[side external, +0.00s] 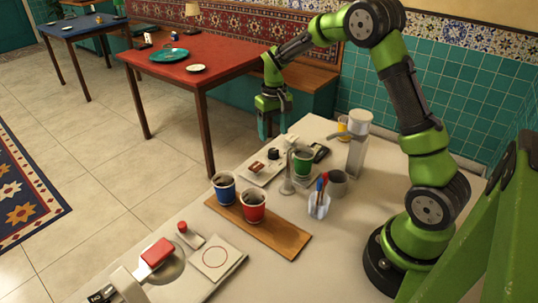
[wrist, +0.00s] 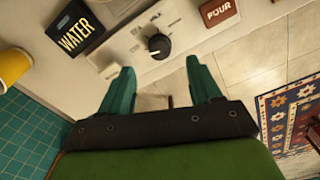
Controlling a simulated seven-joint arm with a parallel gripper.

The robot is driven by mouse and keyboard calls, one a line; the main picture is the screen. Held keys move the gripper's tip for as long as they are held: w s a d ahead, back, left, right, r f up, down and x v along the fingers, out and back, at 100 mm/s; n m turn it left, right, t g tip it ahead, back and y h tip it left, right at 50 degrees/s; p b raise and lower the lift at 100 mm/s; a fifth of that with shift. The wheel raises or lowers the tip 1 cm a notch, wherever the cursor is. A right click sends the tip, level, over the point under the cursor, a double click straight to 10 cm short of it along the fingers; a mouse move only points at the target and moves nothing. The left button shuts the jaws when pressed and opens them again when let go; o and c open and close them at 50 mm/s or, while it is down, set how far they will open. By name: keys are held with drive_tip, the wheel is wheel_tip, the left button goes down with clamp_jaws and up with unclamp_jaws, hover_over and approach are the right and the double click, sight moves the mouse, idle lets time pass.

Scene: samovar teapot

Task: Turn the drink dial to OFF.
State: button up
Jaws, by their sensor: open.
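The drink dial (wrist: 159,46) is a round black knob on a pale panel (wrist: 125,45) in the wrist view. A label that seems to read MILK is printed near it; the other markings are too small to read, and I cannot tell its setting. In the side view the dial appears as a small dark knob (side external: 273,153) on the panel at the counter's far edge. My gripper (wrist: 160,66) is open and empty, its two teal fingers apart with the dial just beyond and between their tips. In the side view my gripper (side external: 267,128) hangs above the panel.
A black WATER block (wrist: 75,30) and a red POUR block (wrist: 219,12) flank the dial. A green cup (side external: 302,162), a grey spout and a pen holder (side external: 319,205) stand nearby. Blue (side external: 224,188) and red (side external: 253,206) cups are on a wooden board (side external: 285,240).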

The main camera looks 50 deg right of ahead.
sight(273, 150)
wheel_tip(273, 150, up, 10)
drive_tip(key=shift+r, duration=0.2)
drive_tip(key=s+a+r+t+y, duration=0.1)
drive_tip(key=s+a+r+t, duration=0.1)
drive_tip(key=s+a, duration=0.6)
drive_tip(key=s+a+r+t+y, duration=0.1)
drive_tip(key=s+a+r+t, duration=0.2)
drive_tip(key=s, duration=1)
drive_tip(key=a+t, duration=0.2)
drive_tip(key=a, duration=0.3)
drive_tip(key=shift+r, duration=0.35)
